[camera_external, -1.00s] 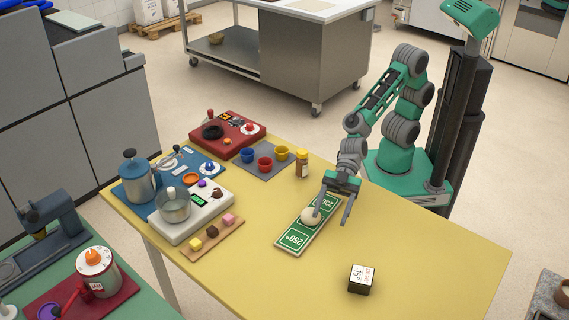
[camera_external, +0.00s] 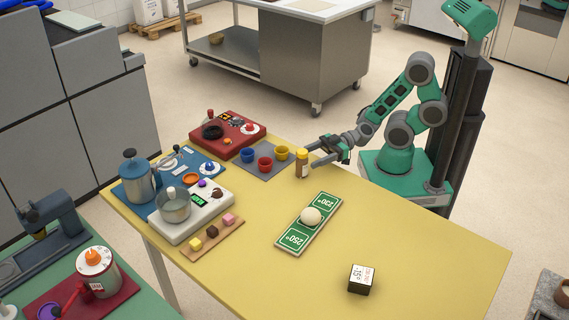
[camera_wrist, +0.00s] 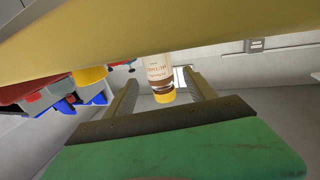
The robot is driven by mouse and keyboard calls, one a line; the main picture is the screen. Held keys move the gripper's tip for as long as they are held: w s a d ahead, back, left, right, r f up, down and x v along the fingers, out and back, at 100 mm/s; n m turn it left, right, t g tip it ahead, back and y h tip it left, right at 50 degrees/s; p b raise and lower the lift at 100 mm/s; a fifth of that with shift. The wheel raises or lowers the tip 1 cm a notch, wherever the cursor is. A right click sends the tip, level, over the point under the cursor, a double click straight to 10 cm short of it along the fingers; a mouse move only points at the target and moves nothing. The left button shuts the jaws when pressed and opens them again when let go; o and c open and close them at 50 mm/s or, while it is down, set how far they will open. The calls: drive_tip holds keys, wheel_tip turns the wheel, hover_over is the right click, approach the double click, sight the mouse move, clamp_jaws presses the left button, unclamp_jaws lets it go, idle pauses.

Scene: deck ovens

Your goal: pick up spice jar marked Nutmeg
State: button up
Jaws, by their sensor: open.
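The spice jar (camera_external: 302,164) stands upright on the yellow table, a small brown jar with a pale label and a yellow lid. In the wrist view the jar (camera_wrist: 159,75) appears upside down, its label too small to read surely. My gripper (camera_external: 311,158) is open and lies level at the jar's height, pointing left. In the wrist view my gripper (camera_wrist: 156,82) has one finger on each side of the jar, with gaps between fingers and jar. The external view does not show clearly how far the fingers reach around it.
A grey mat (camera_external: 246,167) with blue, red and yellow cups lies just left of the jar. A green board (camera_external: 323,205) with a pale ball (camera_external: 311,216) lies in front. A dark box (camera_external: 361,280) stands farther forward. The table's right side is clear.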

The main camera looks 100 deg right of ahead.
sight(303, 161)
drive_tip(key=shift+p+x, duration=0.5)
drive_tip(key=shift+x, duration=1.4)
clamp_jaws()
